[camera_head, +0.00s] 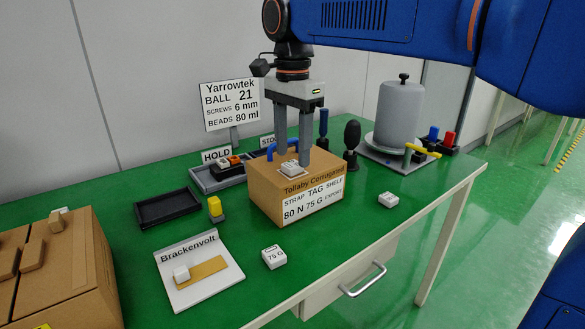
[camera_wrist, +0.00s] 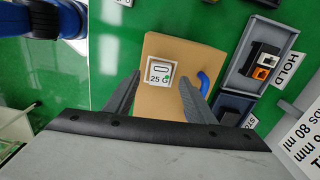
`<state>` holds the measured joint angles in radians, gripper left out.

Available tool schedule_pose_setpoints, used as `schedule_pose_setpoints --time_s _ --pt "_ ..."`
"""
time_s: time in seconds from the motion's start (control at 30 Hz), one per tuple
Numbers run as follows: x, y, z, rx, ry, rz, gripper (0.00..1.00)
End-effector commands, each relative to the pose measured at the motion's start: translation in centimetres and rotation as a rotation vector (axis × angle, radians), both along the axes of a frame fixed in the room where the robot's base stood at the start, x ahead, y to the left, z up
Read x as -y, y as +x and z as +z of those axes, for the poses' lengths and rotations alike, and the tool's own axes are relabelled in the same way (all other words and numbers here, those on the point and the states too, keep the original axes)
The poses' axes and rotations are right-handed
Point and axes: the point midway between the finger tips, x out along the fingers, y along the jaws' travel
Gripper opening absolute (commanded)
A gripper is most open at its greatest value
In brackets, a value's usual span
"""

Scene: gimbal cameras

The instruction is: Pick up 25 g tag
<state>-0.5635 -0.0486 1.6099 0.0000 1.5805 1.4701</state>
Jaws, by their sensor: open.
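The 25 g tag (camera_wrist: 160,73) is a small white square with a dark outline and "25 G" on its face. It lies on top of the cardboard box (camera_wrist: 180,48), and in the head view it shows as a white block (camera_head: 290,167) on the box (camera_head: 325,190). My gripper (camera_head: 293,155) points down over the box top, its fingers on either side of the tag. In the wrist view my gripper (camera_wrist: 158,88) is open, with the tag between and slightly beyond the fingertips. I cannot tell whether the fingertips touch the box.
A white 75 G tag (camera_head: 274,257) lies on the green table before the box. A blue handle (camera_wrist: 205,82) stands beside the box. The HOLD tray (camera_head: 205,179), a black tray (camera_head: 166,208), a yellow item (camera_head: 215,207) and a grey cylinder (camera_head: 399,118) stand around it.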

Motion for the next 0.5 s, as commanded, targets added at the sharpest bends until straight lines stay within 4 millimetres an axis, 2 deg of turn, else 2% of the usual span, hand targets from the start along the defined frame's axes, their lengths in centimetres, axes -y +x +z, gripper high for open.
schedule_pose_setpoints --time_s 0.2,0.47,0.5 --pt "0.0 0.0 -2.2 0.000 0.000 0.000 0.50" --pt "0.0 0.0 -2.4 0.001 0.001 0.000 0.50" --pt "0.0 0.0 -2.4 0.001 0.001 0.000 0.43"
